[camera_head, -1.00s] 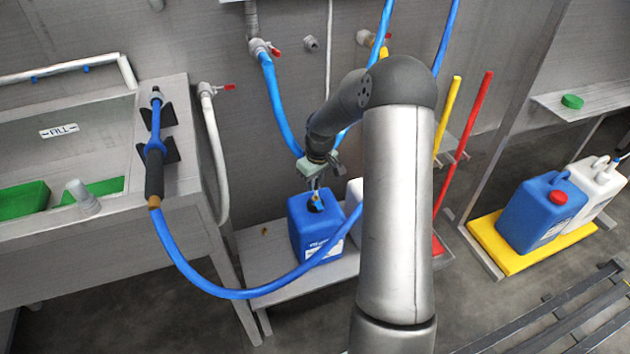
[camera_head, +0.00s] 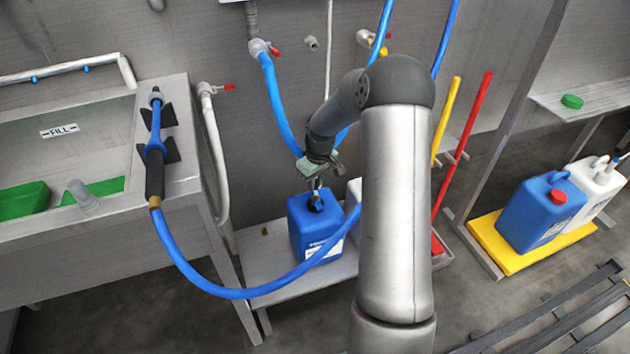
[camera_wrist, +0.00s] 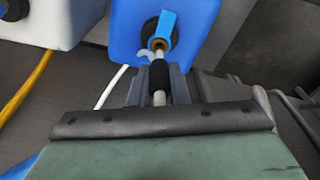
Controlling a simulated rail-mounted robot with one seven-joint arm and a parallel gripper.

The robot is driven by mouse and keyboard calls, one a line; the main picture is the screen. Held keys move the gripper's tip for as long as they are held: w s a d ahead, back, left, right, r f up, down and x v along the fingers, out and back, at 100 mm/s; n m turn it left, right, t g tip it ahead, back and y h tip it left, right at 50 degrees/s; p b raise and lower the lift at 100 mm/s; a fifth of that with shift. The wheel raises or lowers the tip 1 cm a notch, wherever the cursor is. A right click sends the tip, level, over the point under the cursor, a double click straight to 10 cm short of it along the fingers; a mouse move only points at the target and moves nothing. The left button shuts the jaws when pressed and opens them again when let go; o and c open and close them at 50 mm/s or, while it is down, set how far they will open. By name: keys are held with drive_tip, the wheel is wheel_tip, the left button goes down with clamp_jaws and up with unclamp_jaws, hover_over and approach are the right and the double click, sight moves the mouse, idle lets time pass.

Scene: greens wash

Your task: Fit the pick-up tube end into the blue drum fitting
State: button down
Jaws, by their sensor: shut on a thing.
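The blue drum (camera_head: 302,236) stands on a low shelf; its top opening shows dark in the head view. In the wrist view the blue drum (camera_wrist: 120,30) shows a dark round opening with a blue fitting (camera_wrist: 166,22) on it. My gripper (camera_head: 316,184) is just above the drum top. In the wrist view my gripper (camera_wrist: 160,88) is shut on the pick-up tube (camera_wrist: 159,74), which has a black sleeve and pale ends. The tube's far end points at a brass-coloured ring by the blue fitting. I cannot tell whether they touch.
A white drum (camera_wrist: 40,22) stands beside the blue drum. A blue hose (camera_head: 250,293) loops in front of the shelf. Wall pipes and valves are behind. Another blue drum (camera_head: 540,215) stands on a yellow tray (camera_head: 484,232) at the right.

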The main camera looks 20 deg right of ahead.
drive_tip(key=shift+f+b, duration=0.9)
drive_tip(key=shift+f, duration=0.55)
drive_tip(key=c, duration=1.3)
unclamp_jaws()
drive_tip(key=shift+r, duration=0.15)
wheel_tip(320, 180, up, 16)
drive_tip(key=s+p, duration=0.2)
drive_tip(key=p, duration=0.1)
drive_tip(key=s+a+r+p, duration=0.7)
drive_tip(key=s+a+r, duration=0.2)
drive_tip(key=s+r, duration=0.3)
drive_tip(key=s+a+r+m+p, duration=0.1)
drive_tip(key=s+a+r+p, duration=0.1)
drive_tip(key=s, duration=0.4)
drive_tip(key=s+a+r+m+p, duration=0.1)
drive_tip(key=s+a+r+p, duration=0.1)
drive_tip(key=s, duration=0.4)
drive_tip(key=s+a+r+m+g+p, duration=0.1)
drive_tip(key=s+a+r+p, duration=0.1)
drive_tip(key=s, duration=0.4)
drive_tip(key=shift+s+a+p, duration=0.2)
drive_tip(key=shift+a+p, duration=0.15)
drive_tip(key=shift+a, duration=0.15)
